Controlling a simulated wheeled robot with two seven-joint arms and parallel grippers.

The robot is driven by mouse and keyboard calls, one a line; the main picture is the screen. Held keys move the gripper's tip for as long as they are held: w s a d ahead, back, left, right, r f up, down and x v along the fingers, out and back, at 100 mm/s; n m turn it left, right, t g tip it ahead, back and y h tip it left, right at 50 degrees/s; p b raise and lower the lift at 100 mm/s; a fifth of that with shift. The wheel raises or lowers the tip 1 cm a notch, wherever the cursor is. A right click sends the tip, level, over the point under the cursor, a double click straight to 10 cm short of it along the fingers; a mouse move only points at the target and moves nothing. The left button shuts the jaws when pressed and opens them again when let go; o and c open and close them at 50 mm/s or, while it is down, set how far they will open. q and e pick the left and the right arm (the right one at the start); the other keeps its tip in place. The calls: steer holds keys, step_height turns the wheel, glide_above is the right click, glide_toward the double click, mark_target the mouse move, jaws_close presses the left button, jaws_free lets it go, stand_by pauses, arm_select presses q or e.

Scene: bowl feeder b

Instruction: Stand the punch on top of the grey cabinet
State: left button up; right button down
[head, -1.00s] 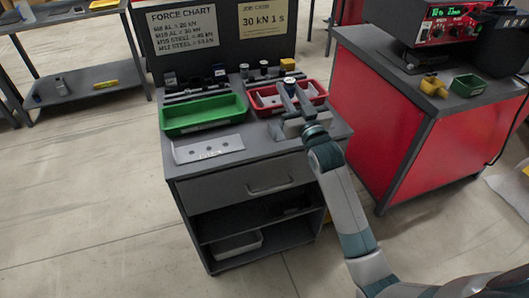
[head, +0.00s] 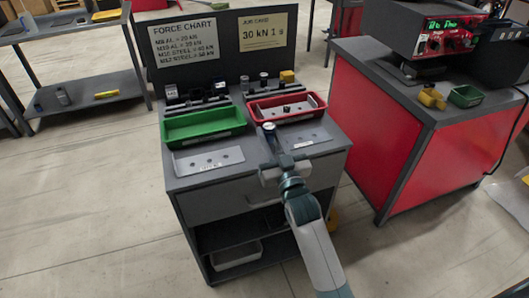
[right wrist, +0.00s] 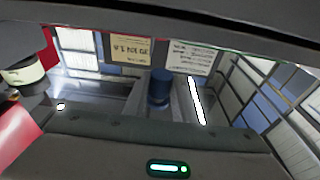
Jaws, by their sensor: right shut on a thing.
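The punch is a small cylinder (head: 269,127) with a blue body and pale top. My right gripper (head: 272,143) is shut on it, in front of the red tray and over the front part of the grey cabinet (head: 245,208). In the right wrist view the blue punch (right wrist: 159,88) shows between the fingers. Its lower end is hidden in the head view, and I cannot tell whether it touches the cabinet top. My left gripper is not in view.
A green tray (head: 203,137) and a red tray (head: 317,104) stand on the cabinet top. Perforated plates (head: 208,160) lie in front of them. Several small parts stand on racks behind. A red bench (head: 430,140) with a display unit is at right.

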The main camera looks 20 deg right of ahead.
steer(key=shift+s+a+f, duration=0.55)
steer(key=shift+s+a, duration=0.05)
steer(key=shift+a, duration=0.2)
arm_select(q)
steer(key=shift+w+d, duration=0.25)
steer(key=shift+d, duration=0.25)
arm_select(e)
steer(key=shift+a+f, duration=0.1)
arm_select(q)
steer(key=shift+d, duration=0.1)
arm_select(e)
step_height(320, 180, down, 4)
steer(key=shift+r, duration=0.25)
steer(key=shift+f, duration=0.25)
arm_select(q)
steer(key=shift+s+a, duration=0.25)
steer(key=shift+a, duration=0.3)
arm_select(e)
steer(key=shift+s, duration=0.1)
